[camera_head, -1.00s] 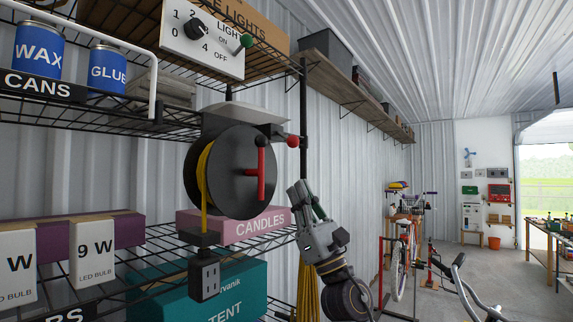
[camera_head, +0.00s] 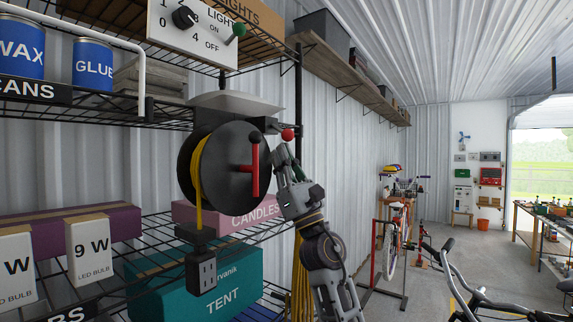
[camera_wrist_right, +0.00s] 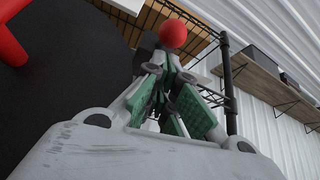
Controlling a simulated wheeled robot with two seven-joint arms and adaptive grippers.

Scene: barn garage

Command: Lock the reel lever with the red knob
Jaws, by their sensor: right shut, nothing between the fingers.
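The black cord reel (camera_head: 222,172) with yellow cord hangs at the rack's right end. It has a red crank handle (camera_head: 254,165) on its face. The red knob (camera_head: 288,134) sits at the end of a short dark lever at the reel's upper right. In the right wrist view the red knob (camera_wrist_right: 173,34) shows just beyond my fingertips. My right gripper (camera_head: 283,154) is shut and empty, just below the knob. Its green-padded fingers (camera_wrist_right: 167,78) point up at the knob. I cannot tell whether they touch it. My left gripper is not in view.
A control panel (camera_head: 192,26) with a dial and green-tipped switch is above. A socket box (camera_head: 203,270) hangs below the reel. The candles box (camera_head: 226,216) and tent box (camera_head: 200,286) are behind. A black post (camera_head: 297,100) stands right of the knob.

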